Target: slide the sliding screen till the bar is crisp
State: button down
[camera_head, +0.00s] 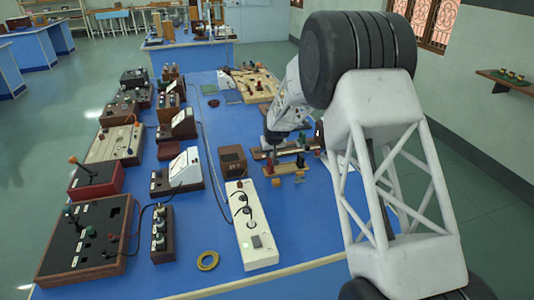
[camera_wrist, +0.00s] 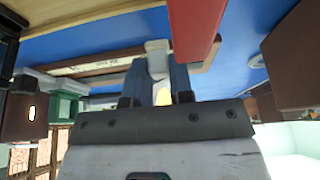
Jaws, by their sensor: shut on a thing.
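In the wrist view my gripper (camera_wrist: 158,75) has its two dark fingers closed on a small pale grey piece (camera_wrist: 157,48), which I take to be part of the sliding screen. The piece stands at a wooden rail with a pale labelled strip (camera_wrist: 95,65). In the head view my gripper (camera_head: 272,139) is low over the small optical bench (camera_head: 285,152), at its left part. The fingers and arm hide most of the screen there. I cannot make out the bar or how sharp it is.
A red block (camera_wrist: 197,25) stands close beside the fingers in the wrist view. In the head view, a brown box (camera_head: 232,160) and a white power strip (camera_head: 250,225) are left of the bench. Several instruments line the table's left side. Bare blue tabletop (camera_head: 315,225) is at front right.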

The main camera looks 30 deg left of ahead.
jog(key=shift+w+d, duration=1.35)
jog(key=shift+w, duration=0.05)
jog(key=c, duration=1)
grip_release()
jog(key=shift+r, duration=0.15)
jog(key=v, duration=0.7)
jog(key=shift+r, duration=0.25)
jog(key=shift+s+d, duration=0.1)
jog(key=shift+d, duration=0.05)
